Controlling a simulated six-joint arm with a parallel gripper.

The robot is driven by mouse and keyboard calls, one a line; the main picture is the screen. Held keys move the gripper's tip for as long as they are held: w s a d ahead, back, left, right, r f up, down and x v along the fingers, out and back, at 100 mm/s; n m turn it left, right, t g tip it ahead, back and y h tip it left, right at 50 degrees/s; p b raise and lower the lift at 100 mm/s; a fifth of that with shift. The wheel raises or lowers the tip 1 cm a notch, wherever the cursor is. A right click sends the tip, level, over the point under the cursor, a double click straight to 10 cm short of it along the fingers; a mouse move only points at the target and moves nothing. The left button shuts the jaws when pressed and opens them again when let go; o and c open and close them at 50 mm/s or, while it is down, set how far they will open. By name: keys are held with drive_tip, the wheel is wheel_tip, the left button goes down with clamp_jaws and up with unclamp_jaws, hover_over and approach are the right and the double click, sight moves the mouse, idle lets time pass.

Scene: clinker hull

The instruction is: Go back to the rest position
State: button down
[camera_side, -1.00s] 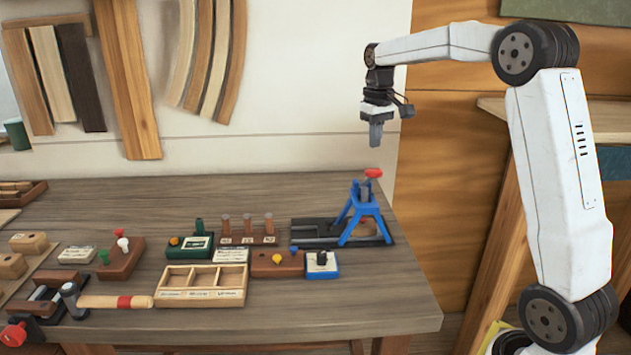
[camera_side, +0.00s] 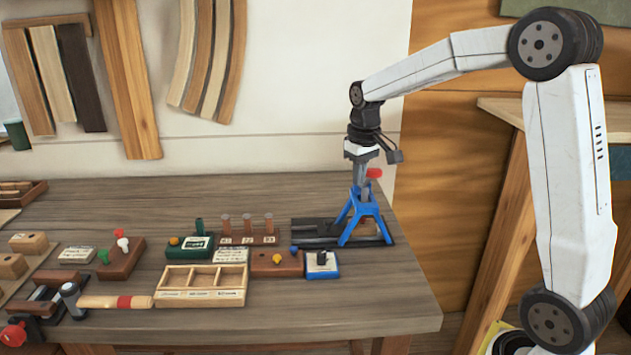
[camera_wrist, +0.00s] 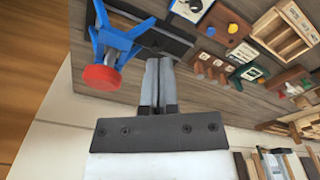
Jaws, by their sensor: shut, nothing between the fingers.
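My gripper (camera_side: 361,176) is shut and empty. In the side view it points down, above the right end of the workbench (camera_side: 390,300). It overlaps the upper part of a blue stand with a red knob (camera_side: 352,222) there. In the wrist view my closed fingers (camera_wrist: 158,88) are seen beside the blue stand (camera_wrist: 118,38), with a visible gap between them and its red knob (camera_wrist: 101,78).
A black base (camera_side: 312,228) lies under the stand. To its left are a divided wooden tray (camera_side: 200,298), a block with several pegs (camera_side: 248,239), small boxes and a mallet (camera_side: 115,302). The bench's front right is clear.

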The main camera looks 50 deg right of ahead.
drive_tip(key=s+a+f+n+t, duration=0.1)
drive_tip(key=s+a+f+n, duration=0.1)
drive_tip(key=s+a+f, duration=1)
drive_tip(key=shift+s+a+f+t, duration=0.4)
drive_tip(key=shift+s+a, duration=0.55)
drive_tip(key=shift+a, duration=0.1)
